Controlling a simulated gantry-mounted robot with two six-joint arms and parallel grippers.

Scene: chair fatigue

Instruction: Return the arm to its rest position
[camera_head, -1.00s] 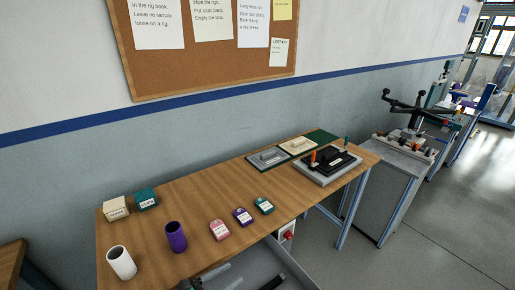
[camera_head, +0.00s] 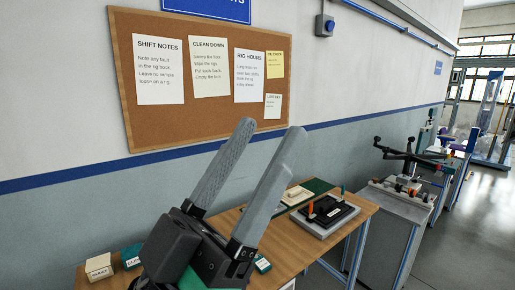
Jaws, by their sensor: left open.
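My left gripper (camera_head: 257,165) is large in the lower middle of the head view, raised in front of the bench. Its two grey fingers point up and to the right, spread apart with nothing between them. It hides much of the wooden bench (camera_head: 350,226) and most of what stands on its near part. My right gripper is not in view.
A cream box (camera_head: 99,268) and a green box (camera_head: 131,257) stand at the bench's left. A black fixture (camera_head: 328,212) with orange and teal posts sits at the right end. A corkboard (camera_head: 208,120) hangs behind. A grey cabinet (camera_head: 393,225) stands beyond the bench.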

